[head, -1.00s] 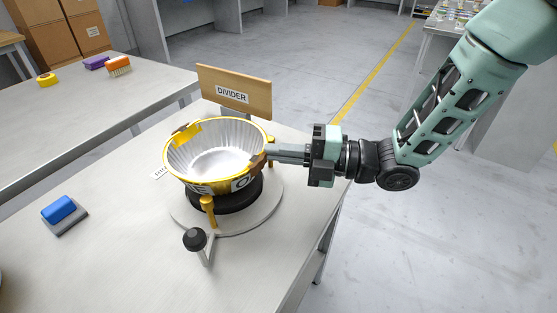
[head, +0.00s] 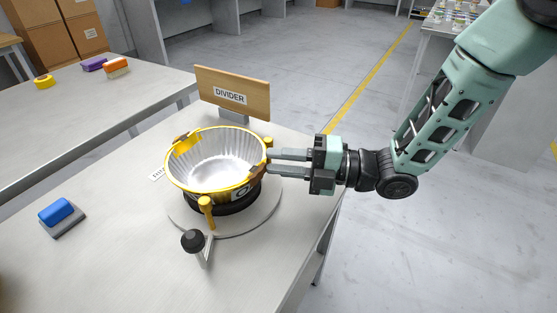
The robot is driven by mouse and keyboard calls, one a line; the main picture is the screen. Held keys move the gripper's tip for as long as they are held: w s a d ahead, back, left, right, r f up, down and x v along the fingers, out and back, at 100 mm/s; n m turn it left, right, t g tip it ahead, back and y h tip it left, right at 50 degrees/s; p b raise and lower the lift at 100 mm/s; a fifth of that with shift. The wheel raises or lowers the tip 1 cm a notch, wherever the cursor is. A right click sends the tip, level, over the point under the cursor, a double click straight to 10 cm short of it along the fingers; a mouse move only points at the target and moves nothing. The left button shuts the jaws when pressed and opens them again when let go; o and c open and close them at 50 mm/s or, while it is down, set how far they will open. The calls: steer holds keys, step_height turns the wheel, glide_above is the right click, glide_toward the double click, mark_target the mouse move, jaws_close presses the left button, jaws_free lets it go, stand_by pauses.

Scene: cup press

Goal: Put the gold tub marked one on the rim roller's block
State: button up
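The gold tub (head: 212,168), with a gold rim, a silvery ribbed inside and a dark-lettered label, sits upright on the rim roller's black round block (head: 228,207). Only part of the label shows, so I cannot read the whole marking. The rim roller (head: 247,225) has a pale round base, gold posts and a crank with a black knob (head: 192,241) at the front. My gripper (head: 269,163) is at the tub's right side, its two fingers spread apart near the brown tab on the rim. The fingertips' exact contact with the tab is hard to tell.
A wooden DIVIDER board (head: 233,91) stands behind the tub. A blue block on a grey base (head: 60,214) lies at left. Yellow tape (head: 44,82), a purple item (head: 94,63) and an orange brush (head: 117,67) are on the far table. The table front is clear.

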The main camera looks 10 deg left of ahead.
steer(key=d, duration=1.1)
steer(key=shift+d+b, duration=0.15)
steer(key=shift+b, duration=0.15)
